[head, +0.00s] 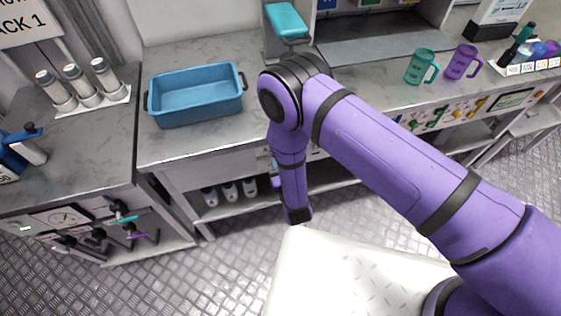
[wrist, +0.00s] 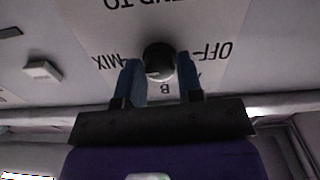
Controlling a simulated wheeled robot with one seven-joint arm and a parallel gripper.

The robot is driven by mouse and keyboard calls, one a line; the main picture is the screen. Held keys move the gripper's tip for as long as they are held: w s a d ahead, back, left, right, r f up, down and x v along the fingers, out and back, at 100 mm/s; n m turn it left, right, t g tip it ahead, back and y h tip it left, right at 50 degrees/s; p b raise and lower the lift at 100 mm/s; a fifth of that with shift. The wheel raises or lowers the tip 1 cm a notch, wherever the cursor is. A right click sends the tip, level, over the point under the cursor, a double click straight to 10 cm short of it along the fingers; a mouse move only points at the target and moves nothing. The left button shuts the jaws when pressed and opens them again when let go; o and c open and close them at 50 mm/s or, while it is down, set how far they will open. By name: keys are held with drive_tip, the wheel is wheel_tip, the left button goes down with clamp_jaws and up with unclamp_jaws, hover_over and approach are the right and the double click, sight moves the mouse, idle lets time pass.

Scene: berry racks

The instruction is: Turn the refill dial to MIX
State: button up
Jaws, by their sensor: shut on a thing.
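The refill dial (wrist: 158,60) is a dark round knob on a pale panel in the wrist view. The lettering around it is upside down: MIX (wrist: 107,62) is on the left, OFF (wrist: 217,51) on the right and B (wrist: 165,89) below. Another mark beside the right finger is partly covered. My gripper (wrist: 159,68) has one blue finger on each side of the dial and is shut on it. I cannot tell which label the dial points to. In the head view, my purple arm hides the dial and the fingertips.
A blue tub (head: 195,97) stands on the grey counter (head: 190,146) above the panel. Several grey bottles (head: 230,192) stand on the shelf below. A small pale block (wrist: 42,70) juts from the panel left of the dial in the wrist view.

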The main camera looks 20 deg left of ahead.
drive_tip(key=shift+m, duration=0.3)
idle(0.4)
drive_tip(key=o, duration=0.9)
